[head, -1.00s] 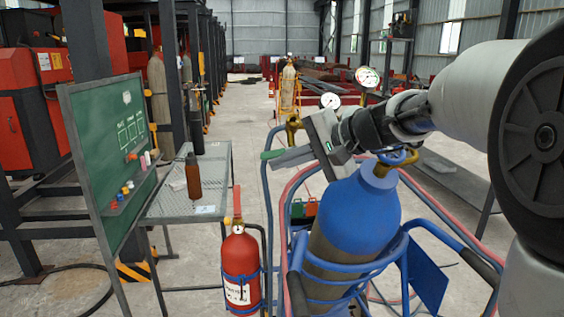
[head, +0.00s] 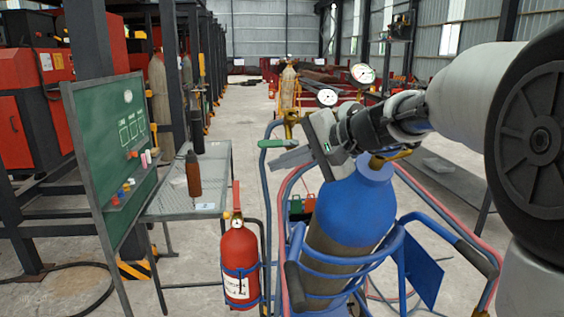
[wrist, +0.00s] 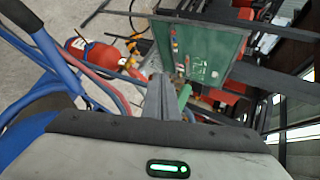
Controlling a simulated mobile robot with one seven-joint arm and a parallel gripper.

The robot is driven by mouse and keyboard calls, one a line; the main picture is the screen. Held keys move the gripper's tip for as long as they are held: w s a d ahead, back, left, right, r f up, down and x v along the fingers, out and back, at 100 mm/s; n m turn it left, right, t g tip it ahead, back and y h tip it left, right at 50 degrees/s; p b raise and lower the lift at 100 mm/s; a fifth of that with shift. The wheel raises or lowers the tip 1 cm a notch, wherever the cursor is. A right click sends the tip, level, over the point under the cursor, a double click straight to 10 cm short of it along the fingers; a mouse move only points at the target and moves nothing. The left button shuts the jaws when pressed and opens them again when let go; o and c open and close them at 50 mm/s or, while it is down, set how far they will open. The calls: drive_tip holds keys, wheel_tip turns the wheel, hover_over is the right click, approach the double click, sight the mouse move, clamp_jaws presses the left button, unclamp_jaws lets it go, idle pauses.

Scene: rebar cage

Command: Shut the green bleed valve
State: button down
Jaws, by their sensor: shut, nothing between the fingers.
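The green bleed valve handle (head: 277,143) shows in the head view as a lever pointing left, roughly level, beside a brass fitting (head: 290,122) behind the blue gas cylinder (head: 352,205). My gripper (head: 274,162) is shut and empty, its fingers pointing left just below and in front of the handle. In the wrist view the green handle (wrist: 184,96) stands close to the right of my shut fingers (wrist: 160,98). Whether fingers and handle touch, I cannot tell. The handle's inner end is partly hidden by my gripper body.
The blue tubular cart (head: 345,268) and red hose (head: 435,210) surround the cylinder. Two gauges, a lower one (head: 327,97) and an upper one (head: 363,73), stand behind my wrist. A red extinguisher (head: 240,262), mesh table (head: 215,170) and green board (head: 115,135) are left.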

drive_tip(key=s+d+r+p, duration=0.1)
drive_tip(key=s+d+p, duration=0.1)
drive_tip(key=s+d, duration=0.5)
drive_tip(key=s+d+f+n+h, duration=0.2)
drive_tip(key=s+f+h, duration=0.15)
drive_tip(key=s, duration=0.35)
drive_tip(key=s+d+f+n+g+h, duration=0.1)
drive_tip(key=s+d+f+n+h, duration=0.15)
drive_tip(key=s+f, duration=0.4)
drive_tip(key=s+d+f+n+h, duration=0.2)
drive_tip(key=s+f+h, duration=0.15)
drive_tip(key=s, duration=0.55)
wheel_tip(320, 180, up, 26)
drive_tip(key=p, duration=2.5)
drive_tip(key=shift+w+h, duration=0.25)
drive_tip(key=shift+h, duration=0.1)
